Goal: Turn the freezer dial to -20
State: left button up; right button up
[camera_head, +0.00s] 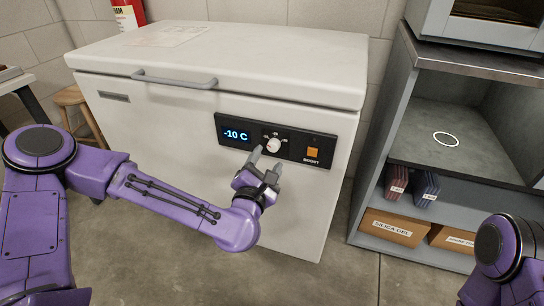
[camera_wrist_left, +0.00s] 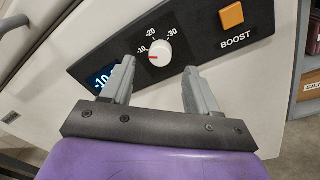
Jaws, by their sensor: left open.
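The white chest freezer (camera_head: 180,125) stands with its lid closed. A black control panel (camera_head: 230,140) on its front has a blue display (camera_head: 236,134) reading -10 C. The white dial (camera_head: 273,145) sits right of the display; in the left wrist view the dial (camera_wrist_left: 155,52) has a red mark pointing left towards -10, with -20 above and -30 to the upper right. My left gripper (camera_head: 266,163) is open just below the dial. In the left wrist view its fingers (camera_wrist_left: 157,76) are apart, short of the dial, with nothing between them. My right gripper is out of view.
An orange BOOST button (camera_head: 312,153) is on the panel right of the dial. A grey shelf unit (camera_head: 385,150) with cardboard boxes (camera_head: 393,228) stands at the right. A wooden stool (camera_head: 70,97) is at the left. Floor between freezer and shelf is clear.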

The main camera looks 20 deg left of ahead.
aim_at(273, 149)
pick_arm(q)
jog(key=w, duration=0.4)
jog(key=shift+w, duration=0.4)
jog(key=c, duration=1)
jog(key=shift+c, duration=0.2)
jog(key=shift+m, duration=0.4)
jog(key=m, duration=0.5)
jog(key=shift+f+p, duration=0.1)
jog(key=shift+p, duration=0.3)
jog(key=m, duration=0.3)
jog(key=m+p, duration=0.1)
jog(key=m, duration=0.2)
jog(key=shift+f+t+h, duration=0.15)
jog(key=shift+t+h, duration=0.15)
jog(key=shift+m, duration=0.3)
jog(key=o, duration=1)
